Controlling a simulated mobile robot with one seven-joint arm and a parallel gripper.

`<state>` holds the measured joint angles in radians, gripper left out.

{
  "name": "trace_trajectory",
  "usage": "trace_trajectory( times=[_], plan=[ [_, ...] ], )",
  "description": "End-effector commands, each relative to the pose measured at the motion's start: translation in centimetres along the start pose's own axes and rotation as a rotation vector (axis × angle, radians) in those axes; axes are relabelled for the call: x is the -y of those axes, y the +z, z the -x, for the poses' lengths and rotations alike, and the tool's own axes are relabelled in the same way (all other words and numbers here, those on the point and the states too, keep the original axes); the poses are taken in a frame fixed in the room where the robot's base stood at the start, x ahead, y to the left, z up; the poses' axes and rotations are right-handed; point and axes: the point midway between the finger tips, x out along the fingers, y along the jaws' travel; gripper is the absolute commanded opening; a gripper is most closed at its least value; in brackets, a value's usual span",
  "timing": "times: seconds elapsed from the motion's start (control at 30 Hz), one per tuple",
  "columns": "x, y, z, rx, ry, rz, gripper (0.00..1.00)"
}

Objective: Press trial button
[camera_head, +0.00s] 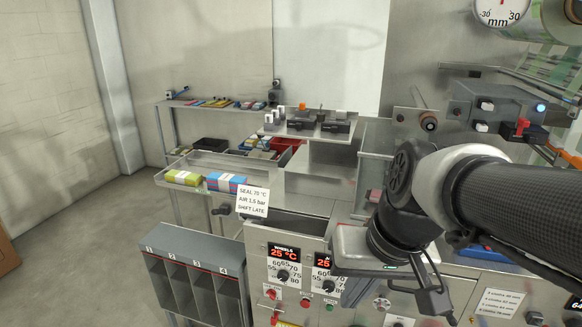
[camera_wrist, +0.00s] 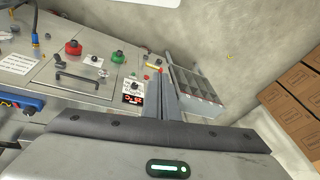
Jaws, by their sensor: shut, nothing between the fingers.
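The front control panel (camera_head: 300,270) has two red "25 °C" displays, black dials and small buttons below. A red button (camera_head: 304,302) and a green button (camera_head: 329,306) sit under the dials, with another red button (camera_head: 271,293) at the left. I cannot read which is the trial button. My gripper is shut and empty; its fingertips (camera_wrist: 166,76) are in the wrist view, beside a small display panel (camera_wrist: 133,96). A red knob (camera_wrist: 73,47) and a green knob (camera_wrist: 117,57) lie to their left.
A grey rack with numbered slots (camera_head: 190,250) stands left of the panel. A sign card (camera_head: 239,198) hangs above, near yellow and blue packs (camera_head: 227,183) on a tray. Brown boxes (camera_wrist: 290,105) stand at the right in the wrist view.

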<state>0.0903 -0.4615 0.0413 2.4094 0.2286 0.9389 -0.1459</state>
Motion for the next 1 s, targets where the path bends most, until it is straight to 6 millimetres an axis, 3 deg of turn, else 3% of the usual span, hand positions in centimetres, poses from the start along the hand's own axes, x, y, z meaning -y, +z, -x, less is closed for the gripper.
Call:
trace_trajectory(
  times=[0.27,0.63,0.8,1.0],
  plan=[
    [1.8,-1.5,-6.9,0.18,-0.185,-0.091,0.0],
    [4.1,-5.5,-18.4,0.347,-0.578,-0.315,0.0],
    [4.0,-7.7,-23.9,0.357,-0.769,-0.455,0.0],
    [2.6,-10.4,-30.8,0.309,-0.981,-0.652,0.0]
  ],
)
